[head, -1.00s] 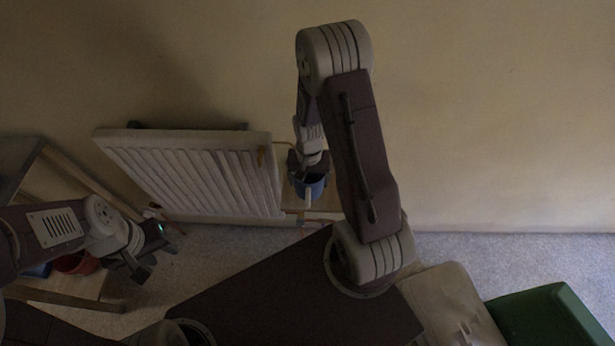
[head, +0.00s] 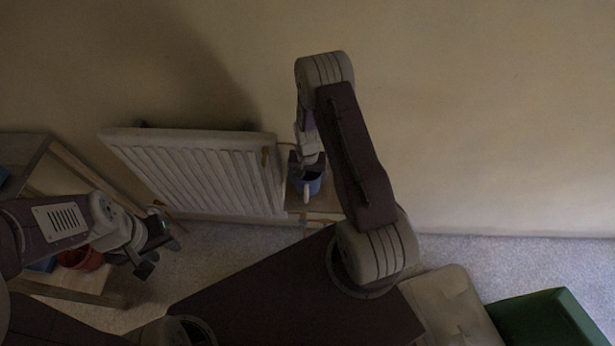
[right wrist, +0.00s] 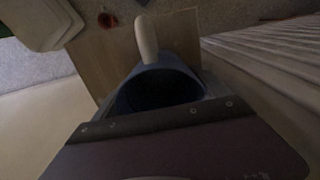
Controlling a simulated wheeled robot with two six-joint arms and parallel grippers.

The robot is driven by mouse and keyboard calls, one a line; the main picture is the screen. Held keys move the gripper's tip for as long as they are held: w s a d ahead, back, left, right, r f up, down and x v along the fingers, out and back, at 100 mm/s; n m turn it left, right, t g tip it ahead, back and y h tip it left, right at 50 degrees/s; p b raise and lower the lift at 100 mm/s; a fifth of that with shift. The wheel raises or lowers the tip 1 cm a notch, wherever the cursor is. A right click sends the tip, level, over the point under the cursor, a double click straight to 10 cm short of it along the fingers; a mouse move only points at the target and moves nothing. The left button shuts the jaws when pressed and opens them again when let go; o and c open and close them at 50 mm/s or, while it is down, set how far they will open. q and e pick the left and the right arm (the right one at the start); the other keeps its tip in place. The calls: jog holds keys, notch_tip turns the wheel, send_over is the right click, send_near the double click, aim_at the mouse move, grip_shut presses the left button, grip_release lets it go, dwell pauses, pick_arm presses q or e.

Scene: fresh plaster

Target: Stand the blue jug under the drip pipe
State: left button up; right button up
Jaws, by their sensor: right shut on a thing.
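The blue jug (head: 313,187) has a pale handle and is upright at the right end of the radiator. My right gripper (head: 307,167) is shut on its rim side. In the right wrist view the jug (right wrist: 155,82) shows its dark opening and handle, in front of a wooden board (right wrist: 93,62). I cannot tell whether its base touches the board. A thin pipe with a brass-coloured valve (head: 265,156) shows at the radiator's end; I cannot tell whether it is the drip pipe. My left gripper (head: 159,256) is open and empty at the left.
The white radiator (head: 200,172) stands close left of the jug. A wooden shelf unit (head: 75,287) at the left holds a red pot (head: 82,258). A green box (head: 545,320) is at the lower right. The grey carpet (head: 490,262) is clear along the right wall.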

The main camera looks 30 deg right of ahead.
jog(key=o, duration=1.3)
jog(key=shift+f, duration=0.15)
jog(key=shift+o, duration=0.2)
notch_tip(320, 180, up, 12)
jog(key=r, duration=0.1)
jog(key=s+a+r+n+t, duration=0.1)
jog(key=s+a+r+n, duration=0.5)
jog(key=s, duration=0.6)
notch_tip(320, 180, up, 2)
jog(key=shift+a+r, duration=0.1)
jog(key=shift+a, duration=0.45)
